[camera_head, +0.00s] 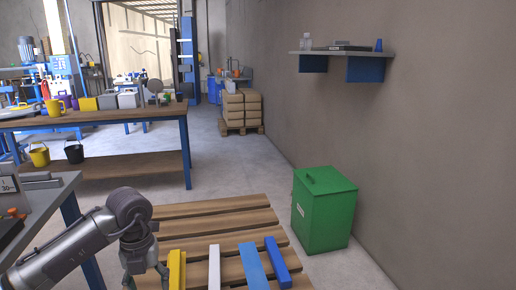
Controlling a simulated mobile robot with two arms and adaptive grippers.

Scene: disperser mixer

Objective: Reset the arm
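My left arm comes in from the lower left, and its gripper (146,279) points down over the left part of a wooden pallet (222,222). Its two fingers look spread apart with nothing seen between them; their tips are close to the bottom edge of the picture. Just right of it, several bars lie on the pallet: a yellow bar (177,270), a white bar (214,268) and blue bars (253,266). The gripper appears apart from the yellow bar. My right gripper is not in view.
A green lidded bin (324,210) stands right of the pallet by the wall. A grey-topped table (50,199) edges the left side. Behind is a workbench (100,116) with cups and boxes. A wall shelf (345,52) hangs upper right. The floor beyond the pallet is clear.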

